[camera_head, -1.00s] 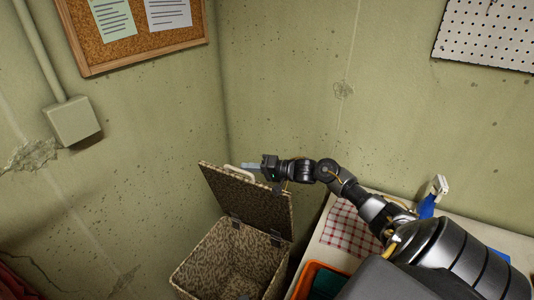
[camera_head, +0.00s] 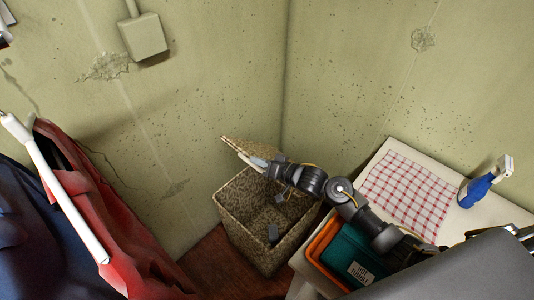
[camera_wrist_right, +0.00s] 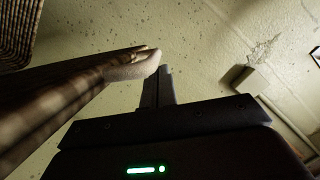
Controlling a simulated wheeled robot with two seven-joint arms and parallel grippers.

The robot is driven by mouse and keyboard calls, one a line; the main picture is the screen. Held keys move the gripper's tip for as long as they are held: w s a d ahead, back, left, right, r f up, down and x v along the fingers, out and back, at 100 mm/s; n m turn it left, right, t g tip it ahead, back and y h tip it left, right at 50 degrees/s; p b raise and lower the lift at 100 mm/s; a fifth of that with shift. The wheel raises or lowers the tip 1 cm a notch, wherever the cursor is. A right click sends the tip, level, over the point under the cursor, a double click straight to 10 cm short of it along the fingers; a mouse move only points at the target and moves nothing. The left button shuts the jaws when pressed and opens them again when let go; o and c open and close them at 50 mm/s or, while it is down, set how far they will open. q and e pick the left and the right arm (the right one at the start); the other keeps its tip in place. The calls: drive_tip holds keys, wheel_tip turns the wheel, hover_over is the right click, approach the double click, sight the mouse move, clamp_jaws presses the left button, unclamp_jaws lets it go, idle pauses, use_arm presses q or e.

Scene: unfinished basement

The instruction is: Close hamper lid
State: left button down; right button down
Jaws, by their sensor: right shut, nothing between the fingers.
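The woven brown hamper (camera_head: 232,220) stands on the floor in the corner, its top open and its inside visible, with small grey pieces in it. Its lid (camera_head: 256,151) is raised and tilted above the opening. My right gripper (camera_head: 258,162) is shut and empty at the lid's edge. In the right wrist view, the shut fingers (camera_wrist_right: 158,86) are close beside the lid (camera_wrist_right: 60,100) and its pale rounded handle or edge piece (camera_wrist_right: 135,66). I cannot tell whether they touch. My left gripper is not in view.
A table at right holds a checked cloth (camera_head: 405,193), a blue spray bottle (camera_head: 480,187) and an orange crate (camera_head: 318,240) with a teal thing (camera_head: 352,258) in it, close to the hamper. Red cloth (camera_head: 100,215) and a white bar (camera_head: 60,190) are at left. Walls meet behind the hamper.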

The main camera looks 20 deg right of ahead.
idle(0.4)
drive_tip(key=b+v, duration=0.1)
drive_tip(key=v, duration=1)
drive_tip(key=shift+f+b, duration=0.15)
drive_tip(key=shift+b, duration=0.2)
drive_tip(key=shift+s, duration=0.1)
